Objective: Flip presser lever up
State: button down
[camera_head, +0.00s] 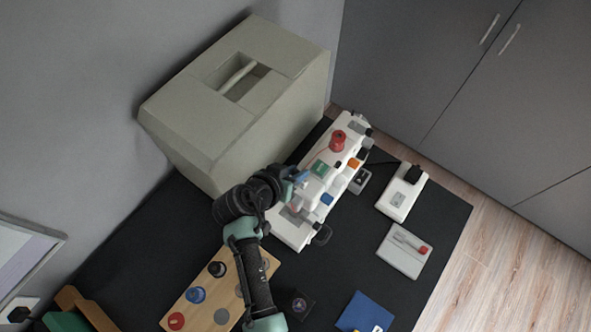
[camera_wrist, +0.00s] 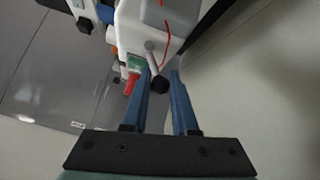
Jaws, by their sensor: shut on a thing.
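The white sewing machine (camera_head: 285,232) stands on the black table top, and its body fills the top of the wrist view (camera_wrist: 180,22). At its back, a short metal presser lever (camera_wrist: 151,56) with a black knob (camera_wrist: 159,84) shows in the wrist view. My gripper (camera_wrist: 161,76) has its two blue fingers on either side of the knob and is shut on the lever. In the head view my gripper (camera_head: 299,178) is at the machine's back side, and the lever is hidden there. A red part (camera_wrist: 131,84) sits just left of the fingers.
A large beige case (camera_head: 180,115) stands close behind the machine, leaving a narrow gap for my arm. A wooden board with thread spools (camera_head: 196,295) lies at lower left. White boxes (camera_head: 404,250) and a blue booklet (camera_head: 366,312) lie at the right and front.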

jog(key=shift+s, duration=0.1)
jog(key=d+m+t+y+b, duration=0.1)
jog(key=s+m+t+y+b, duration=0.1)
jog(key=y, duration=0.1)
jog(key=shift+s+d+r+t+b, duration=0.1)
jog(key=shift+d+r+t+b, duration=0.05)
jog(key=shift+d+t+b, duration=0.25)
jog(key=m+t+y+b, duration=0.1)
jog(key=b, duration=0.1)
jog(key=s+d+m+t+y+b, duration=0.1)
jog(key=m+t+b, duration=0.1)
jog(key=shift+d+y, duration=0.2)
jog(key=shift+y, duration=0.2)
dwell(0.4)
jog(key=c, duration=0.7)
grip_release()
jog(key=shift+s+r, duration=0.1)
jog(key=shift+s, duration=0.05)
jog(key=b+v, duration=0.2)
jog(key=v, duration=1)
jog(key=shift+s, duration=0.35)
